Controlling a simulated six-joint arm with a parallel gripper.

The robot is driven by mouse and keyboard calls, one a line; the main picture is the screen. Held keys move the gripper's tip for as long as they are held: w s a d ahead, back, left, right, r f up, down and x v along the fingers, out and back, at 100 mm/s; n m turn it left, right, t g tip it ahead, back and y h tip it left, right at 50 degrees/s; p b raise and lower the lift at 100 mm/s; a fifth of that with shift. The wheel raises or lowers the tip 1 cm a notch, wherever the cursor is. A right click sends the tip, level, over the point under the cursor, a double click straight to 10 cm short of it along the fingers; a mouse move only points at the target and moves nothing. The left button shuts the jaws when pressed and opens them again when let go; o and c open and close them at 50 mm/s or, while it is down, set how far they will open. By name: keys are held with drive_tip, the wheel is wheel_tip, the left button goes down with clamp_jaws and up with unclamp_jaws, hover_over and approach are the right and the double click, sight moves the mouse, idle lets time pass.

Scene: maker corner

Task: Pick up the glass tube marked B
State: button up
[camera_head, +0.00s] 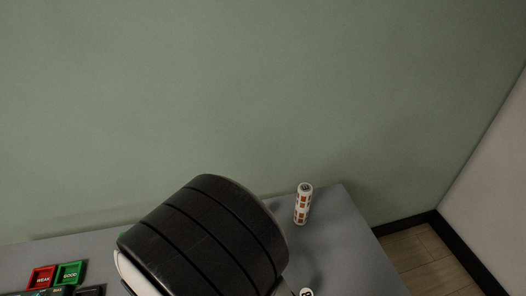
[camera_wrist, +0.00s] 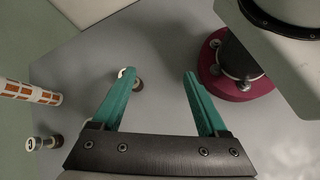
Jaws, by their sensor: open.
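My gripper (camera_wrist: 158,73) is open in the wrist view, with two teal fingers spread apart and nothing between them. A small capped tube (camera_wrist: 138,85) stands just by the tip of the left finger, partly hidden by it. In the head view a white round cap (camera_head: 306,293) with a dark mark like a B shows at the bottom edge, beside my black arm link; it seems to be this same tube. A second capped tube (camera_wrist: 46,143) is at the lower left of the wrist view, left of my gripper.
A white tube with orange patches (camera_head: 303,204) stands near the back right of the grey table (camera_head: 345,245); it also shows in the wrist view (camera_wrist: 30,92). A red WEAK tray (camera_head: 42,277) and green GOOD tray (camera_head: 69,273) are at left. A green wall rises behind.

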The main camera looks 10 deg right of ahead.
drive_tip(key=w+a+f+n+t+h, duration=0.35)
drive_tip(key=f+n+t, duration=0.2)
drive_tip(key=n, duration=0.35)
drive_tip(key=shift+h, duration=0.25)
drive_tip(key=x, duration=1.6)
drive_tip(key=shift+d+f, duration=0.1)
drive_tip(key=shift+f, duration=0.15)
clamp_jaws()
